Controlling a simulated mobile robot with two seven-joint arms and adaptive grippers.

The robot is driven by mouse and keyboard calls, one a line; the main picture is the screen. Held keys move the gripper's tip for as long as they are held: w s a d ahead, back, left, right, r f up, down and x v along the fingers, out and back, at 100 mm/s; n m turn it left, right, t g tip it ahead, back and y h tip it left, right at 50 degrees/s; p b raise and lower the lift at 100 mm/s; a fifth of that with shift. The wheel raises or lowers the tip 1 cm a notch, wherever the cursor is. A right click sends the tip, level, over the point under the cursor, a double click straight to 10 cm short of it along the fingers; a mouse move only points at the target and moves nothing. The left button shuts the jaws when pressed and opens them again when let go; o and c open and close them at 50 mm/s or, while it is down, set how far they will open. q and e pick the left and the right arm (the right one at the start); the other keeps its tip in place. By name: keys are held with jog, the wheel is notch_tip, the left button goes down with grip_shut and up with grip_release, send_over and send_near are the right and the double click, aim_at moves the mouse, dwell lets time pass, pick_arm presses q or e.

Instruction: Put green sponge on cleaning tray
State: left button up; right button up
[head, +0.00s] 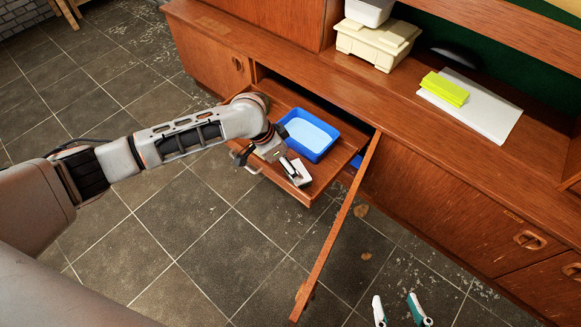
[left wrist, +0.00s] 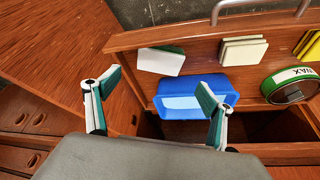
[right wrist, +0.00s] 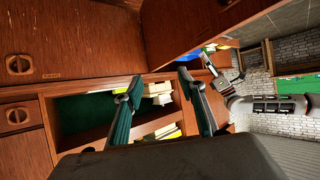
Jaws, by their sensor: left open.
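A white-topped block with a green edge, which looks like the green sponge (left wrist: 161,61), lies in the front corner of the open drawer; it shows partly in the head view (head: 301,174). A blue tray (head: 311,136), which appears to be the cleaning tray, sits in the same drawer; the left wrist view shows its rim (left wrist: 180,113). My left gripper (head: 287,168) is open and empty over the drawer, close to the sponge; it also shows in the left wrist view (left wrist: 148,88). My right gripper (head: 396,303) is open and empty, away from the drawer; it shows in the right wrist view (right wrist: 160,85).
The drawer also holds cream blocks (left wrist: 243,50) and a green WAX tin (left wrist: 288,86). An open cabinet door (head: 335,235) juts out right of the drawer. A bright yellow-green stack (head: 444,89) lies on a white board (head: 485,115) on the countertop beside a cream box (head: 375,45).

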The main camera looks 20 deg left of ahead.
pick_arm(q)
jog(key=v, duration=0.2)
jog(key=shift+s+a+r+p, duration=0.1)
jog(key=shift+s+r+p, duration=0.05)
jog(key=shift+r+p, duration=0.15)
pick_arm(e)
jog(key=shift+s+d+f, duration=0.3)
jog(key=shift+d+f, duration=0.15)
jog(key=shift+d, duration=0.05)
pick_arm(q)
jog(key=shift+f, duration=0.1)
